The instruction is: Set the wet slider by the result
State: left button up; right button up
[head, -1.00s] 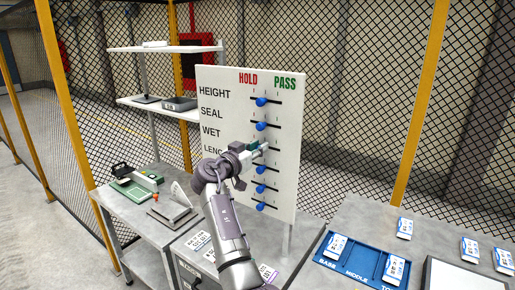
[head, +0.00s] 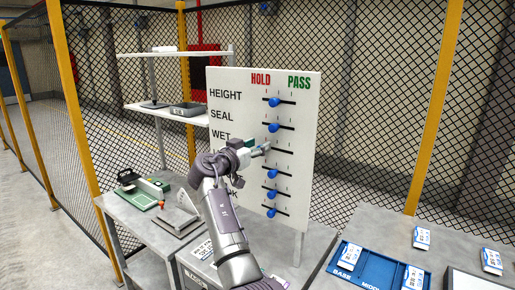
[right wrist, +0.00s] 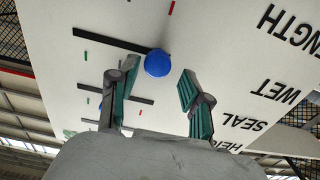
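The white slider board (head: 305,90) stands upright in the head view, with HOLD and PASS columns and rows HEIGHT, SEAL and WET; the label below WET is covered by my arm. My right gripper (head: 267,148) is at the WET row; its fingers hide the WET knob there. In the right wrist view, upside down, the blue WET knob (right wrist: 157,63) sits at the HOLD end of its slot. The open fingers of my right gripper (right wrist: 156,72) stand either side of it, with gaps visible. My left gripper is not in view.
A bench with a green-based device (head: 140,192) and a shelf unit (head: 175,109) stand left of the board. A blue tray (head: 372,272) with white-blue cards lies on the right table. Mesh fencing closes off the back.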

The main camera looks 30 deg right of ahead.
jog(key=shift+s, duration=0.1)
jog(key=v, duration=1.2)
jog(key=shift+f, duration=0.15)
